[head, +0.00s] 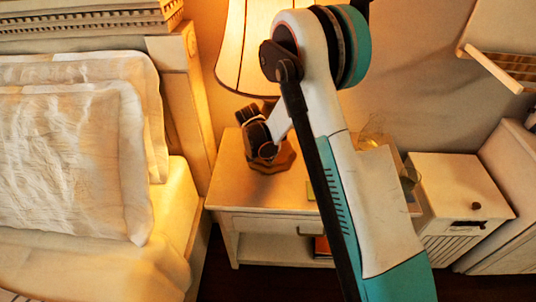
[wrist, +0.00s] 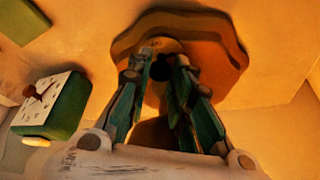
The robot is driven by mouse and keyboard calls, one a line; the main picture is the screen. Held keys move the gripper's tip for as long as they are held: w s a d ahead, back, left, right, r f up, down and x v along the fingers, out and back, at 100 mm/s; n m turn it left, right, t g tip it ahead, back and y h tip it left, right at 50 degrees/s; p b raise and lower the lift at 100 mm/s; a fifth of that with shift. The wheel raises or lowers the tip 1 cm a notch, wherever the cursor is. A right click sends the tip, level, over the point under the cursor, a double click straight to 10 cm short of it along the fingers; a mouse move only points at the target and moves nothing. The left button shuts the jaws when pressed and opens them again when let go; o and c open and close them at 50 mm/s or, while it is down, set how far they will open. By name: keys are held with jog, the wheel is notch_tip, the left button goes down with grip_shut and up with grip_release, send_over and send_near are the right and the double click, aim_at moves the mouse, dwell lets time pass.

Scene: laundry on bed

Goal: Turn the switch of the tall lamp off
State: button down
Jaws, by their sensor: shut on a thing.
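The tall lamp (head: 243,50) stands on a wooden nightstand, and its cream shade glows warm yellow. Its stepped wooden base (head: 270,164) sits on the nightstand top; the base also fills the upper middle of the wrist view (wrist: 225,60). My gripper (head: 262,140) is low beside the lamp, under the shade and just above the base. In the wrist view my gripper's fingers (wrist: 163,68) are closed in on a small dark part of the lamp over the base. The fingers hide most of this part, so I cannot tell if it is the switch or the stem.
The nightstand (head: 235,180) has a bare front edge. A green box-like object with a white face (wrist: 55,105) lies near my gripper in the wrist view. The bed with pillows (head: 75,160) is at left. A white cabinet (head: 460,185) stands at right.

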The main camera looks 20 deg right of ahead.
jog(key=n, duration=0.1)
jog(key=n+t+y+b, duration=0.1)
jog(key=n, duration=0.1)
jog(key=shift+s+d+n, duration=0.15)
jog(key=shift+d+n, duration=0.05)
jog(key=shift+n, duration=0.1)
jog(key=n+y, duration=0.1)
jog(key=n, duration=0.2)
jog(key=shift+d+n+b, duration=0.1)
jog(key=shift+n+b, duration=0.2)
jog(key=n+y, duration=0.1)
jog(key=n, duration=0.2)
jog(key=n+y+b, duration=0.1)
jog(key=n+y, duration=0.1)
jog(key=n, duration=0.1)
jog(key=shift+d+n, duration=0.2)
jog(key=shift+n, duration=0.1)
jog(key=c, duration=1.7)
grip_release()
